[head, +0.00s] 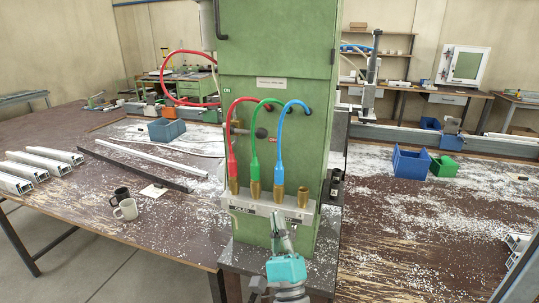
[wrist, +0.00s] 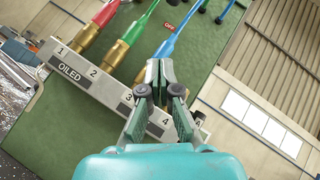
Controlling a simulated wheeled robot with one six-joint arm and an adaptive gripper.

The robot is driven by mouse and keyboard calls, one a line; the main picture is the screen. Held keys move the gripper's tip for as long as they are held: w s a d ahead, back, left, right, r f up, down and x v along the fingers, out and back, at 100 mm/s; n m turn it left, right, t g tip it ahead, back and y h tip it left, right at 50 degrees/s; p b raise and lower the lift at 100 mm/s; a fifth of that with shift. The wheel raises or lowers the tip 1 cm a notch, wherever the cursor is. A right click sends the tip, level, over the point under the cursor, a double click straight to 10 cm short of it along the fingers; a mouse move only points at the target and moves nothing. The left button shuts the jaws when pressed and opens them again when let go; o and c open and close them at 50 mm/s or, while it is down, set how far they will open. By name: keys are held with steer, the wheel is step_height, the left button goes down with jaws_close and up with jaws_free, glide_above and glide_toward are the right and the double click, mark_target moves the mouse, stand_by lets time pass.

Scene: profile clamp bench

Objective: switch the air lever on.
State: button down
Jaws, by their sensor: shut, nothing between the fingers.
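The air lever (head: 246,131) is on the front of the green cabinet (head: 268,58), behind the red and green hoses. Its dark knob (head: 261,132) points right, close to a red OFF label (head: 272,140). A green ON label (head: 227,91) is higher up. The lever cannot be made out in the wrist view, where the OFF label (wrist: 169,26) shows near the top. My gripper (head: 280,222) is shut and empty, low in front of the numbered connector block, well below the lever. In the wrist view its fingertips (wrist: 159,68) meet in front of the block.
Red (head: 232,155), green (head: 255,155) and blue (head: 280,150) hoses with brass ends stand in the connector block (head: 262,208). A bare brass fitting (head: 303,197) is at its right.

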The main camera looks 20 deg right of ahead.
mark_target(246, 132)
step_height(246, 132, up, 6)
steer(key=w+m+t+h, duration=0.1)
steer(key=w+m, duration=0.2)
steer(key=shift+f, duration=0.15)
steer(key=x, duration=1)
steer(key=shift+s, duration=0.1)
stand_by(0.3)
